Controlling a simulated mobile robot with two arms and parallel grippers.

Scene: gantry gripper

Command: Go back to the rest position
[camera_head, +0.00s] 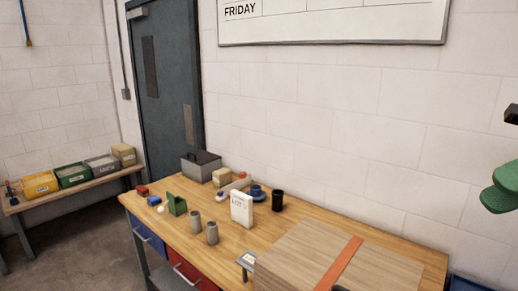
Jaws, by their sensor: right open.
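My left gripper is not in view.
A side table with several bins (73,176) stands left. Floor (75,240) between is clear.

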